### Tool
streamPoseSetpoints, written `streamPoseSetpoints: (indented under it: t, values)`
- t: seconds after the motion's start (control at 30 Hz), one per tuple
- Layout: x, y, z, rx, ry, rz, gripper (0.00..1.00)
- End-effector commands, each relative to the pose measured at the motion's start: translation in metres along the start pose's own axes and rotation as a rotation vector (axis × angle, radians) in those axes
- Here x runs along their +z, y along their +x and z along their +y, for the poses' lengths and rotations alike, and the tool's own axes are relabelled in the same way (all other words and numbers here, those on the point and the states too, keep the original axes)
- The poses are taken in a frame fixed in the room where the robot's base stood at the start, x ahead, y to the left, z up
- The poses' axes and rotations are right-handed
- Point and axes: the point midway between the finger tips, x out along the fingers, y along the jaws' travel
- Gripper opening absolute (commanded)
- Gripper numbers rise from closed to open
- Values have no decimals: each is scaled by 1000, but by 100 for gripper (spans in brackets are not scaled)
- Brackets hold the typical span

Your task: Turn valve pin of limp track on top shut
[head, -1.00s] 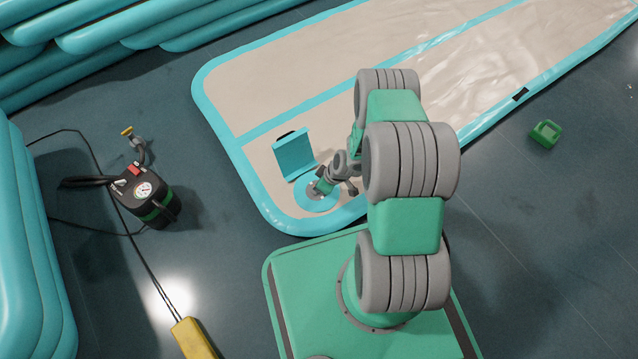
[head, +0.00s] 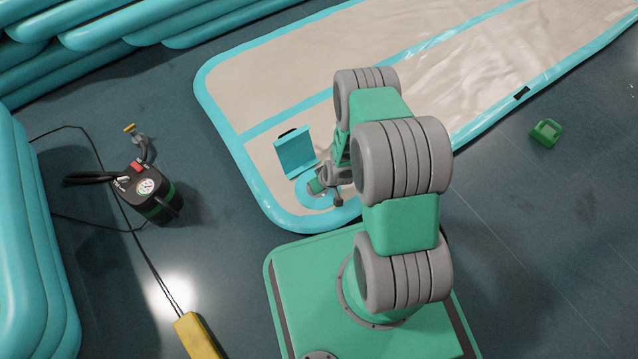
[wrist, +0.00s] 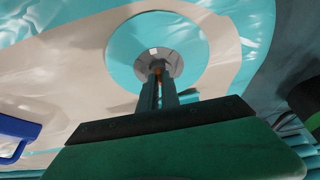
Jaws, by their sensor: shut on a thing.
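The limp track (head: 262,208) lies flat on the floor, beige on top with a teal border and creases. Its round teal valve patch (head: 318,202) is near the close left corner; the patch also shows in the wrist view (wrist: 205,50). A grey valve ring (wrist: 174,59) sits at its middle. My gripper (head: 316,186) is at the valve. In the wrist view its two fingers (wrist: 159,75) are close together inside the ring, shut on the valve pin (wrist: 157,68).
A teal flap (head: 296,152) stands open beside the valve. A black pump (head: 148,192) with hose and cable is on the floor to the left. A yellow block (head: 195,337) is at the bottom, a green box (head: 546,132) at right. Rolled teal tracks (head: 30,250) line the left.

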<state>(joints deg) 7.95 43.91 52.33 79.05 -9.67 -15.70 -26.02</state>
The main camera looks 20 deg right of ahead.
Motion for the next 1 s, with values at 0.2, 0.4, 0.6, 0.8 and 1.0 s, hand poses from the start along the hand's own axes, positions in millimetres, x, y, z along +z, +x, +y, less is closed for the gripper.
streamPoseSetpoints:
  t: [0.2,0.4,0.6,0.8,1.0]
  values:
    - [4,0,0,-1,2,-7,0]
    - [3,0,0,-1,1,-5,20]
    - [1,0,-1,-1,-1,-3,28]
    - [0,-7,0,-1,0,-1,28]
    - [-2,-48,0,0,1,-1,28]
